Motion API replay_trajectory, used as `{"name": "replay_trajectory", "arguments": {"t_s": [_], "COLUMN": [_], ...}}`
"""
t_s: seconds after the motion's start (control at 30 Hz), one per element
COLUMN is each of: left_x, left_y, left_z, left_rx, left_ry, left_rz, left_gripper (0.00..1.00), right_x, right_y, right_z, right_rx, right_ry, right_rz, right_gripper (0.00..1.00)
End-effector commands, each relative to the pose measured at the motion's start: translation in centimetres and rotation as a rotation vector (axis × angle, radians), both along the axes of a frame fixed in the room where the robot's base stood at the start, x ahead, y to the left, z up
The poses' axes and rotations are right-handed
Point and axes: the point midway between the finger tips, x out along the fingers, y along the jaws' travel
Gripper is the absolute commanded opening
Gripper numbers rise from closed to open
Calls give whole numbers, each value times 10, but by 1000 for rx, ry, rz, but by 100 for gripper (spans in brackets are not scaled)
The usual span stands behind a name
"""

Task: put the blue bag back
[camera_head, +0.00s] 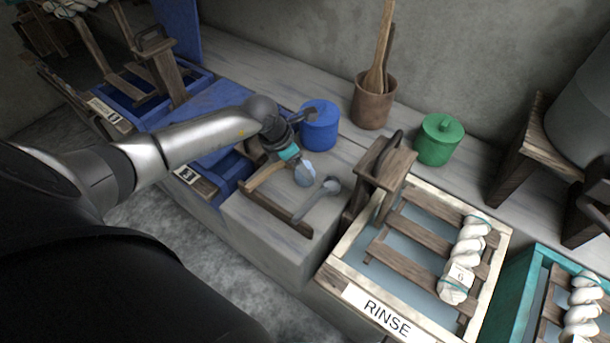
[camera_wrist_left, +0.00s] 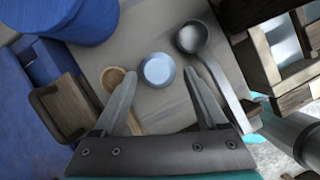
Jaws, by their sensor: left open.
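A small pale-blue round thing (camera_head: 304,174), which I take for the blue bag, is at the grey bench block in the head view. In the left wrist view the bag (camera_wrist_left: 157,71) appears between my fingertips. My left gripper (camera_head: 297,168) points down at it. In the left wrist view the gripper (camera_wrist_left: 160,76) is open, one finger on each side of the bag. I cannot tell whether a finger touches it. A blue pot (camera_head: 319,128) stands just behind the gripper; it also shows in the left wrist view (camera_wrist_left: 75,18). My right gripper is not in view.
A metal ladle (camera_head: 316,199) lies right of the bag, and a wooden spoon (camera_wrist_left: 115,76) lies left of it. A green lidded pot (camera_head: 438,142) and a brown crock (camera_head: 373,103) with wooden tools stand behind. The RINSE tray (camera_head: 343,250) is at right, a blue vat (camera_head: 228,178) at left.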

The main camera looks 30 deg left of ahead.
Motion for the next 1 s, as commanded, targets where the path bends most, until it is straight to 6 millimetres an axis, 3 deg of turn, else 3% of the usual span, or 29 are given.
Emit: {"name": "replay_trajectory", "arguments": {"t_s": [0.33,0.7,1.0], "left_x": [15,17,17], "left_y": [-5,-6,-6], "left_z": [-41,-46,-46], "left_rx": [-2,-1,-1], "left_ry": [0,0,0], "left_rz": [1,0,0], "left_gripper": [75,74,40], "right_x": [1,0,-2], "right_y": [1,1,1], "right_z": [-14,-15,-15], "right_rx": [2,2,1], "right_ry": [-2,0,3], "right_rz": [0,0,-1], "right_gripper": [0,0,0]}}
